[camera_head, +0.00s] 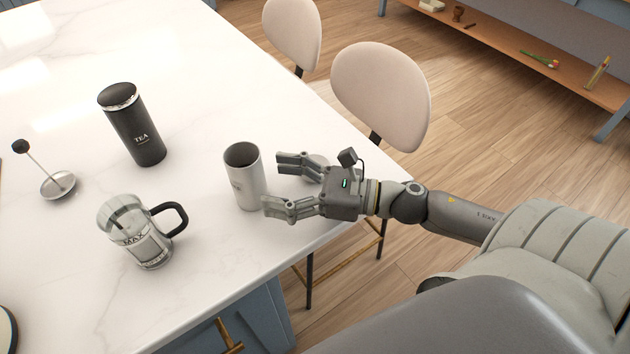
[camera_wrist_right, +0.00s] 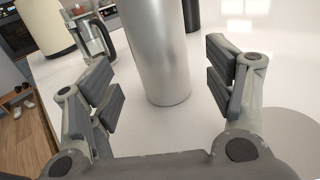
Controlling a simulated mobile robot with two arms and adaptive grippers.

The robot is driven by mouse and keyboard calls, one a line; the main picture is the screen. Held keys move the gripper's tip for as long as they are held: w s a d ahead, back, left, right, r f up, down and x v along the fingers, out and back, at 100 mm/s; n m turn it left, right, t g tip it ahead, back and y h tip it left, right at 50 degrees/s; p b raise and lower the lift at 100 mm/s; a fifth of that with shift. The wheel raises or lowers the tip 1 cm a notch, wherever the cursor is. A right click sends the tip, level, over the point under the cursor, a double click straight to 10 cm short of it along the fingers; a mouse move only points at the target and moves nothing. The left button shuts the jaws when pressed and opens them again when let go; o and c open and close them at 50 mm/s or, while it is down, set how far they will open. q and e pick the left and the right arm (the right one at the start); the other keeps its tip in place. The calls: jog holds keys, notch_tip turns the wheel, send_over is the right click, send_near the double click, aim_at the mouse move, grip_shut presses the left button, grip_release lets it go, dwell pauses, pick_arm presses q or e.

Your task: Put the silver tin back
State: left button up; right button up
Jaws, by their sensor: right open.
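The silver tin (camera_head: 246,184) stands upright on the white table, with its top open and dark inside. My right gripper (camera_head: 271,181) is open just to the right of the tin, its two fingers pointing at it. In the right wrist view the tin (camera_wrist_right: 158,55) stands between and beyond the open fingers (camera_wrist_right: 165,85), with a gap on each side. A round silver piece, perhaps a lid (camera_head: 317,161), lies partly hidden behind the gripper. My left gripper is not in view.
A black tea tin (camera_head: 136,130) stands at the back left. A glass press jug (camera_head: 146,245) with a black handle stands to the left front, and its plunger (camera_head: 58,184) lies further left. Two chairs (camera_head: 380,85) stand along the table's right edge.

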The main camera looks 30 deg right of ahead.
jog(key=shift+b+v, duration=0.4)
jog(key=shift+v, duration=2.7)
